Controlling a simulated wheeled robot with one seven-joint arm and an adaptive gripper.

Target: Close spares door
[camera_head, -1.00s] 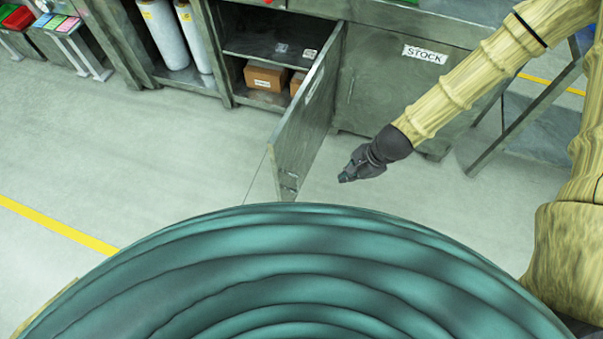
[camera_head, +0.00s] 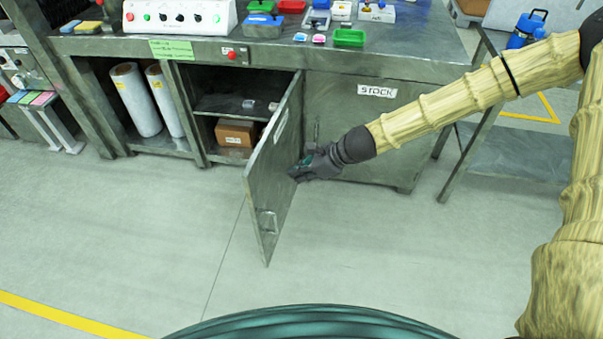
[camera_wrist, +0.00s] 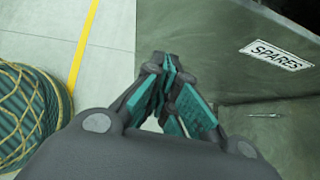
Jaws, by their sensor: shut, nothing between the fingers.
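The spares door (camera_head: 268,190) is a grey metal panel standing open, swung out toward me from the cabinet under the workbench. In the wrist view the door (camera_wrist: 245,75) carries a "SPARES" label (camera_wrist: 277,55). My gripper (camera_head: 295,174) is shut and empty, at the right-hand face of the door in the head view. Its fingertips (camera_wrist: 165,65) are right beside the panel; I cannot tell whether they touch. The open spares compartment (camera_head: 203,105) shows a shelf and a brown box (camera_head: 236,135).
The closed STOCK door (camera_head: 370,130) is right of the opening. White rolls (camera_head: 135,100) stand in the left bay. The bench top holds a control box (camera_head: 180,17) and coloured trays (camera_head: 349,37). The floor (camera_head: 150,220) left of the door is clear.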

